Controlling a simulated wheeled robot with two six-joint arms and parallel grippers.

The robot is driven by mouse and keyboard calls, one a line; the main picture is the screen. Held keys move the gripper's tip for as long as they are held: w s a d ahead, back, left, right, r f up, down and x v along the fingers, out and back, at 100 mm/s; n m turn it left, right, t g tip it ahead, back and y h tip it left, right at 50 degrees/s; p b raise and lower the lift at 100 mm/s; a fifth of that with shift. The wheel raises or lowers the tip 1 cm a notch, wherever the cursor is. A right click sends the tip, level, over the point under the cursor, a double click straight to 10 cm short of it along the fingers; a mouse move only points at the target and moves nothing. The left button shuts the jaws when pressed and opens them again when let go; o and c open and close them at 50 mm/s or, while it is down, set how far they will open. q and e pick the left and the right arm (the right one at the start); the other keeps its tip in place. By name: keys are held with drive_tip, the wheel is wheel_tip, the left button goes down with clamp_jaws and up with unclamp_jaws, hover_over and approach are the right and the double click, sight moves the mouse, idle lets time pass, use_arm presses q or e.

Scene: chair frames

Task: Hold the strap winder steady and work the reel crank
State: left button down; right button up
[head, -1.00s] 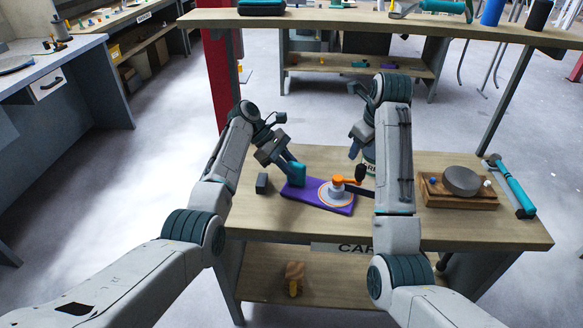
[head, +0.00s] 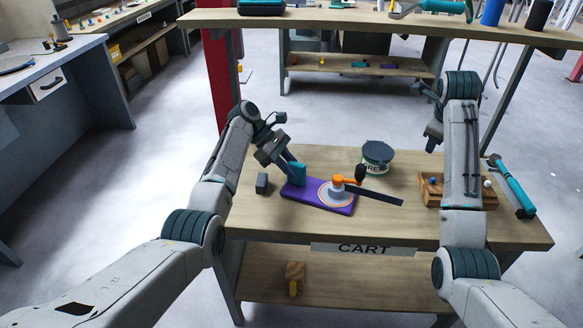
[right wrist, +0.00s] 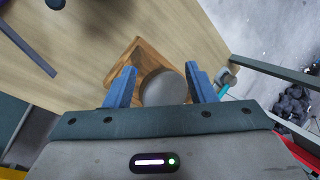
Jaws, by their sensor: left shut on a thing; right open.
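The strap winder (head: 332,207) has a purple base lying on the cart, a pale reel (head: 336,194) with an orange rim, and an orange crank (head: 345,181) ending in a dark knob (head: 360,172). A dark strap (head: 376,195) runs out to the right. My left gripper (head: 296,174) is shut on the teal upright part at the base's left end. My right gripper (head: 434,142) is well right of the crank, above the cart. In the right wrist view its blue fingers (right wrist: 160,88) are apart, with a grey round disc (right wrist: 166,90) seen between them; contact cannot be told.
A wooden block (head: 430,190) lies under my right arm, which hides the disc. A labelled tin (head: 376,158) stands behind the winder. A small dark block (head: 262,184) is left of it. A teal-handled tool (head: 512,188) lies at the right edge. The cart's front is clear.

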use_arm(q)
drive_tip(key=shift+f, duration=0.15)
use_arm(e)
drive_tip(key=d+r+h, duration=0.1)
drive_tip(key=d+r, duration=0.1)
drive_tip(key=d, duration=0.7)
drive_tip(key=shift+s+h, duration=0.15)
drive_tip(key=shift+h, duration=0.15)
use_arm(q)
drive_tip(key=c, duration=1.4)
unclamp_jaws()
drive_tip(key=shift+o, duration=1.2)
drive_tip(key=shift+w, duration=0.1)
drive_tip(key=shift+a+r, duration=0.1)
drive_tip(key=shift+r, duration=0.1)
drive_tip(key=v, duration=1.1)
drive_tip(key=shift+a, duration=0.15)
drive_tip(key=shift+w+r, duration=0.1)
drive_tip(key=shift+r, duration=0.05)
